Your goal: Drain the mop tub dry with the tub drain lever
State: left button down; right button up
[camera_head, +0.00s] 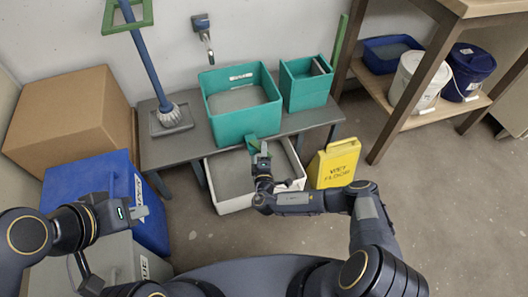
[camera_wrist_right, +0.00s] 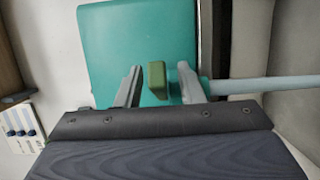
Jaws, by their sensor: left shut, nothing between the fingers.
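The mop tub (camera_head: 226,131), a large teal open box, stands on a grey bench with a flat grey surface inside it. The green tub drain lever (camera_head: 254,143) sticks out low at its front; its block-shaped end shows in the right wrist view (camera_wrist_right: 157,80). My right gripper (camera_head: 262,160) is at the lever. In the wrist view its fingers (camera_wrist_right: 160,84) are open on either side of the green block, with visible gaps and no clear contact. My left gripper (camera_head: 139,212) is shut and empty, at the left over the blue bin, away from the tub.
A white basin (camera_head: 225,208) stands on the floor below the tub. A smaller teal box (camera_head: 305,95) is right of it, a blue-handled mop (camera_head: 148,62) left. A yellow wet-floor sign (camera_head: 334,165), cardboard box (camera_head: 65,118) and blue bin (camera_head: 150,225) stand around. Floor at right is clear.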

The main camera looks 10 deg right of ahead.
jog(key=s, duration=0.7)
jog(key=shift+s+a, duration=0.35)
jog(key=shift+a, duration=0.1)
